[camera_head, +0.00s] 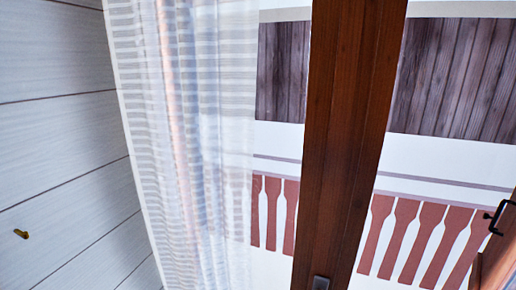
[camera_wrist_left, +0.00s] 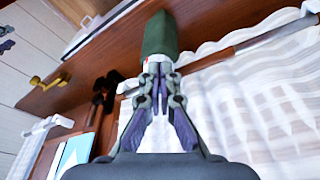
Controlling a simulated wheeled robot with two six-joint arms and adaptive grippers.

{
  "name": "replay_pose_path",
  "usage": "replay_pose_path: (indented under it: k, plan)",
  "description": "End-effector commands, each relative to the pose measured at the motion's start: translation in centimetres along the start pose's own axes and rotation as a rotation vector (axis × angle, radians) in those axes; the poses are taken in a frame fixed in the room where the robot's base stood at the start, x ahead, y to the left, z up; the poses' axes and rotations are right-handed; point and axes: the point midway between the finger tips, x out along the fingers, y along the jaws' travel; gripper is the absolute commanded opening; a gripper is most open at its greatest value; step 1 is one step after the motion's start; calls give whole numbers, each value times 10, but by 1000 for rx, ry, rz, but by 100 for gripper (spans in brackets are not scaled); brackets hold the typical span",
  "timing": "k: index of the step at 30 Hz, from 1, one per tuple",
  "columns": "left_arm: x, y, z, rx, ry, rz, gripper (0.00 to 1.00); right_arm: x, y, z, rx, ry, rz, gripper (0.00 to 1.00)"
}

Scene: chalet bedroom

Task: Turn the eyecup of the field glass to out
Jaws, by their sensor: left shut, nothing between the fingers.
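In the left wrist view a dark green cylindrical thing, which looks like the field glass (camera_wrist_left: 160,36), stands just beyond my left fingertips at the top middle. A small pale and red detail shows at its near end. My left gripper (camera_wrist_left: 159,72) is shut and empty, its tips close to that near end. I cannot tell whether they touch it. The eyecup cannot be made out clearly, and its setting cannot be read. The head view shows neither the field glass nor either gripper.
In the left wrist view a wooden surface (camera_wrist_left: 213,28) runs behind the green thing, with a brass hook (camera_wrist_left: 48,82) and a dark object (camera_wrist_left: 104,92) at left. White fabric (camera_wrist_left: 255,110) lies at right. The head view shows a curtain (camera_head: 205,150) and a brown window post (camera_head: 348,130).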

Motion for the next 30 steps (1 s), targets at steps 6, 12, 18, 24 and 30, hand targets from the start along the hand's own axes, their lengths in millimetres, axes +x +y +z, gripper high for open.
replay_pose_path:
  k: [6,12,18,24,30]
  plan:
    - [0,1,0,0,0,0,0,0,0,0,0,0,0,48]
    - [0,1,3,0,-1,0,0,0,0,0,0,0,0,48]
    - [-2,1,8,0,1,0,0,0,0,0,0,0,0,48]
    - [-18,1,3,1,3,-2,0,0,0,0,0,0,0,48]
    - [-45,1,-4,0,3,-2,0,0,0,0,0,0,0,48]
